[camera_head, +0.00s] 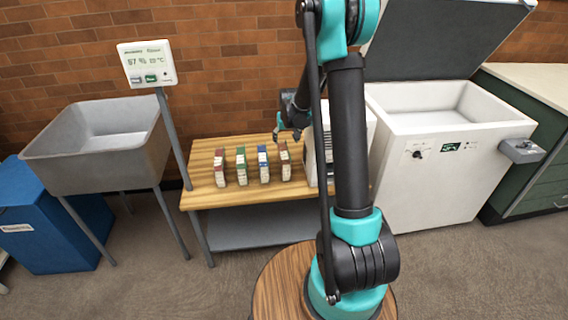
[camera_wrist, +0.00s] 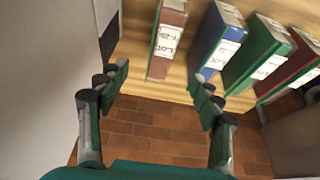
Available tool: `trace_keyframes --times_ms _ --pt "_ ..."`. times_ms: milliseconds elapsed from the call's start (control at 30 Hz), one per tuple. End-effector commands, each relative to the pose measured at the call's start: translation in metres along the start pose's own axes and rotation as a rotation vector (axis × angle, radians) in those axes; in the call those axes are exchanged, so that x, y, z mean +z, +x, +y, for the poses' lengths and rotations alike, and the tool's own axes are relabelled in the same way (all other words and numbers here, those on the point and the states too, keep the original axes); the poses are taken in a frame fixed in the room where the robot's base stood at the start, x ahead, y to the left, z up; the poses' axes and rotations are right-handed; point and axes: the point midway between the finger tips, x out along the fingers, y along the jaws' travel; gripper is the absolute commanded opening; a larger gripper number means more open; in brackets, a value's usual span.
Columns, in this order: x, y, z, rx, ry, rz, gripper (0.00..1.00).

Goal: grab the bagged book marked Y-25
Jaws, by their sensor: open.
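Several bagged books stand in a row on a wooden bench: a red one (camera_head: 219,167), a green one (camera_head: 240,166), a blue one (camera_head: 263,163) and a brown-red one (camera_head: 284,162). The wrist view shows the brown-red book (camera_wrist: 170,36) between and beyond my fingertips, with the blue (camera_wrist: 218,40), green (camera_wrist: 260,52) and red (camera_wrist: 299,68) books to its right. White labels show on them, but I cannot read Y-25 on any. My gripper (camera_wrist: 160,80) is open and empty. In the head view my gripper (camera_head: 288,132) is above and behind the brown-red book.
A white appliance (camera_head: 315,155) stands close beside the brown-red book; its pale side (camera_wrist: 40,80) fills the left of the wrist view. A grey sink (camera_head: 110,150) and display post (camera_head: 148,65) stand left, a white chest with raised lid (camera_head: 450,170) right. The bench front (camera_head: 245,195) is clear.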

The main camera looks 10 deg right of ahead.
Motion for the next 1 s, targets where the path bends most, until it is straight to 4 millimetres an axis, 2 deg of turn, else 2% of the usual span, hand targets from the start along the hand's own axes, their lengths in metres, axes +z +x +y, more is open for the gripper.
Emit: trace_keyframes --times_ms 200,400,733,1000 --pt "0.0 0.036 0.0 0.0 0.0 0.0 0.66" --pt "0.0 0.064 0.0 0.0 0.0 0.0 0.66" --pt "0.0 0.083 -0.001 0.0 0.0 0.0 0.66" --pt "0.001 0.117 -0.004 0.0 0.0 0.0 0.66"
